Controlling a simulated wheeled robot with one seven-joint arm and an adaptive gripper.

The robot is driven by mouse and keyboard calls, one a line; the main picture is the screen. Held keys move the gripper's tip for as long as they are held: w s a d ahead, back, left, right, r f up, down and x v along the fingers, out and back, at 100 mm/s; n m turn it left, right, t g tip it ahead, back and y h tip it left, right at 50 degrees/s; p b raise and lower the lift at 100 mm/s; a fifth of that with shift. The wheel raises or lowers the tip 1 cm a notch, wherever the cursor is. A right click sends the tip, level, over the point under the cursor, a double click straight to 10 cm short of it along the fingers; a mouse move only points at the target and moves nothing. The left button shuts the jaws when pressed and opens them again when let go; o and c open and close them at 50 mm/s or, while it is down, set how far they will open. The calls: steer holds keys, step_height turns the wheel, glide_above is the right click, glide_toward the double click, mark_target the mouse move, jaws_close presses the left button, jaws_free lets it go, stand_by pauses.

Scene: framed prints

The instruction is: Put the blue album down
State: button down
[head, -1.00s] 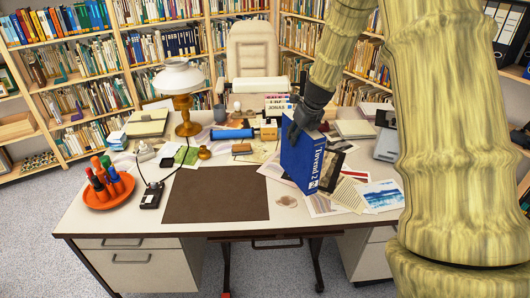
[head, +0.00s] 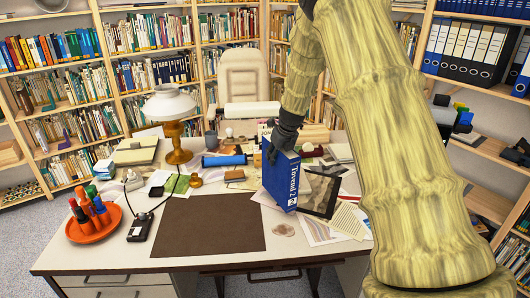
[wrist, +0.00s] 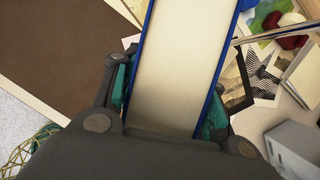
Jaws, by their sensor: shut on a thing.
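The blue album (head: 280,182) stands upright over the right part of the desk, its spine lettering "Tuvend 2" facing me in the head view. My gripper (head: 280,146) is shut on its top edge from above. In the wrist view the album (wrist: 180,55) runs up between my gripper's fingers (wrist: 165,100), with pale page edges between blue covers. I cannot tell whether its lower edge touches the papers on the desk (head: 120,245).
A brown desk pad (head: 210,222) lies bare left of the album. Loose prints and papers (head: 322,190) spread to its right. A blue roll (head: 224,160), a lamp (head: 170,110) and an orange tray of markers (head: 92,234) stand farther left.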

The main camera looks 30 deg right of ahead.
mark_target(265, 151)
steer(key=w+p, duration=0.1)
steer(key=w, duration=0.9)
steer(key=shift+d+p, duration=0.15)
steer(key=shift+p, duration=0.25)
steer(key=shift+f+p, duration=0.55)
steer(key=shift+f, duration=1.2)
steer(key=shift+s, duration=0.1)
steer(key=c, duration=0.9)
jaws_free()
steer(key=shift+o, duration=0.5)
steer(key=shift+r, duration=0.1)
